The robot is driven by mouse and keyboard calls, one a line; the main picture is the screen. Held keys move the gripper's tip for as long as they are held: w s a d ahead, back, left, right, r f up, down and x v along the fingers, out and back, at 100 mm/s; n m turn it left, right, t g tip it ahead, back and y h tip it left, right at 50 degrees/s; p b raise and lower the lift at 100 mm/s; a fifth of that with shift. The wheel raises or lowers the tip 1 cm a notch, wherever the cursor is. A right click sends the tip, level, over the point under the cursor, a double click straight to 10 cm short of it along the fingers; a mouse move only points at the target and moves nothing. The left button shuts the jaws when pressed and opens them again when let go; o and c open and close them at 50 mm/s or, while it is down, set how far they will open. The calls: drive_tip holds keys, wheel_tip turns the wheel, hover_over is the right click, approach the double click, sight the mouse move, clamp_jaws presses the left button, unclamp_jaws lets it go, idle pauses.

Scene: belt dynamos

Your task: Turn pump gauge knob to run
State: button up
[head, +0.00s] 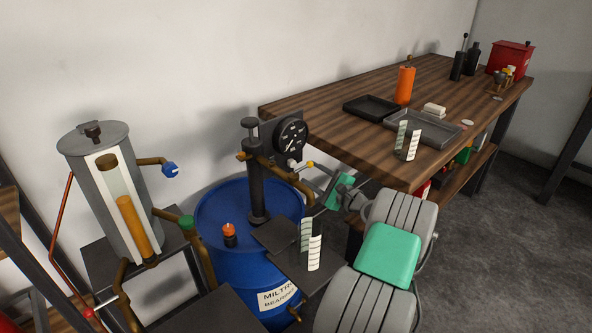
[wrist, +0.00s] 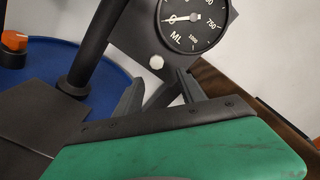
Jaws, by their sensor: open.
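The pump gauge (head: 291,134) is a round black dial on a dark plate, mounted on the pump at the blue drum. In the wrist view the dial (wrist: 193,20) reads ML, with its needle near 0. A small cream knob (wrist: 156,62) sits just below the dial; it appears as a pale spot in the head view (head: 292,163). My gripper (wrist: 158,82) is open and empty, its two dark fingers pointing up toward the knob, one on each side in the picture. The knob's markings are not readable, and I cannot tell the remaining distance.
The blue drum (head: 212,213) carries the dark pump column (head: 255,172) and an orange-topped knob (head: 229,232). A grey cylinder (head: 95,170) with brown pipes stands left. A wooden workbench (head: 340,130) with trays and an orange cylinder (head: 404,86) lies right, close to my arm.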

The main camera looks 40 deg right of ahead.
sight(294, 165)
drive_tip(key=w, duration=0.4)
drive_tip(key=w+a, duration=0.1)
drive_tip(key=w, duration=0.2)
drive_tip(key=shift+c, duration=0.5)
clamp_jaws()
drive_tip(key=shift+s+d, duration=0.1)
drive_tip(key=shift+d, duration=0.05)
